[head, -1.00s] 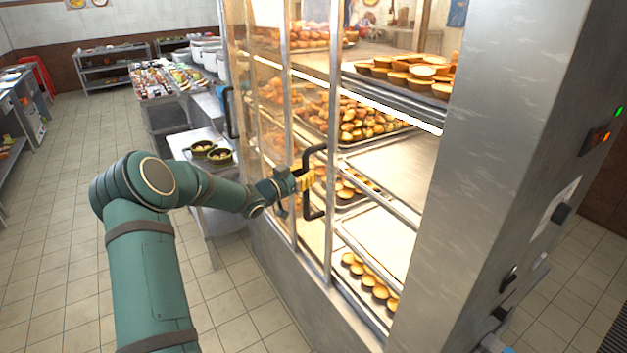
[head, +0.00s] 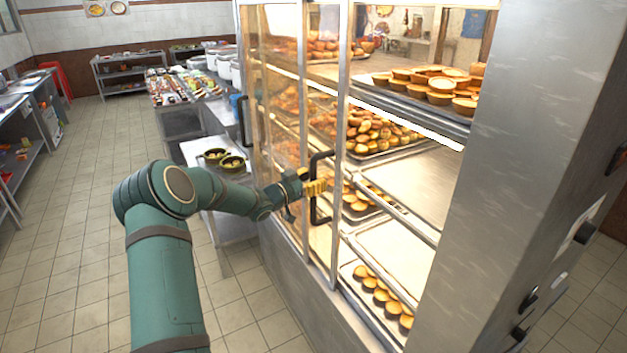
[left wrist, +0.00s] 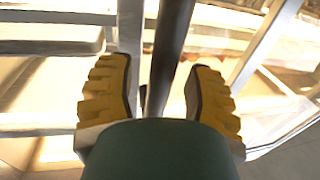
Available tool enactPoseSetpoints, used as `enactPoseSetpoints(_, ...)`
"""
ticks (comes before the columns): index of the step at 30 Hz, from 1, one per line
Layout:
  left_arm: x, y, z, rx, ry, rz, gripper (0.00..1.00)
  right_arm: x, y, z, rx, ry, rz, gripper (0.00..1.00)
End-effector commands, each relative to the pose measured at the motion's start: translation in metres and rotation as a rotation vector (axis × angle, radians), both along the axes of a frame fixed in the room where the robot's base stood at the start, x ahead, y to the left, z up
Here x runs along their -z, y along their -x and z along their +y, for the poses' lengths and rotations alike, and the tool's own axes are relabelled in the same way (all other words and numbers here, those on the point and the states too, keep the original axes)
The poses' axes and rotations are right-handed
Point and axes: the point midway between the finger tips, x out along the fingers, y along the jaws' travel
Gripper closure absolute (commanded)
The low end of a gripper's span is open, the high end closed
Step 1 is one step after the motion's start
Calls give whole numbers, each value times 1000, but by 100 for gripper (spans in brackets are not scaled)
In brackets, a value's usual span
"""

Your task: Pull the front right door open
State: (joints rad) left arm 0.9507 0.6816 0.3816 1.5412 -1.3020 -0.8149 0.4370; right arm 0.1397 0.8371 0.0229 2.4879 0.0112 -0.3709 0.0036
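The glass-fronted cabinet has a front right door with a metal frame (head: 342,120) and a black bar handle (head: 320,157). My left gripper (head: 318,187) is at this handle, with its yellow fingers level with the upright bar. In the left wrist view, the dark handle bar (left wrist: 170,50) runs between the two yellow fingers (left wrist: 160,95). The fingers stand apart with gaps showing beside the bar, so the gripper is open around it. Shelves right of the door frame look uncovered by glass; how far the door is open is hard to tell. My right gripper is out of view.
Another black handle (head: 246,120) is on the cabinet front further left. A low table (head: 190,150) with two dark pots (head: 232,163) stands beyond my left forearm. The tiled floor (head: 80,220) at left is clear. The steel cabinet side (head: 500,200) stands at right.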

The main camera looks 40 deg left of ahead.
Motion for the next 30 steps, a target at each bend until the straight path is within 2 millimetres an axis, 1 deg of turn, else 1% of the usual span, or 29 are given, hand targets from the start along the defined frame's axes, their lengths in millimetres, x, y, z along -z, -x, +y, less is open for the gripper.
enactPoseSetpoints(6, 0, 1, 0, 0, 0, 0, 48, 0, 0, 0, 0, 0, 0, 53)
enactPoseSetpoints(10, 0, 12, 3, 0, 0, 2, 48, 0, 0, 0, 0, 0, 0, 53)
enactPoseSetpoints(14, 0, 35, 8, -2, -1, 3, 48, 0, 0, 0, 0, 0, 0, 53)
enactPoseSetpoints(21, 0, 83, 17, -2, -1, 1, 48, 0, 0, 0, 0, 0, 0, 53)
enactPoseSetpoints(25, 0, 102, 20, -2, 0, 2, 48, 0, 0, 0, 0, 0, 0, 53)
enactPoseSetpoints(30, 0, 116, 23, -1, 0, 1, 48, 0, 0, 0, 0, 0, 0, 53)
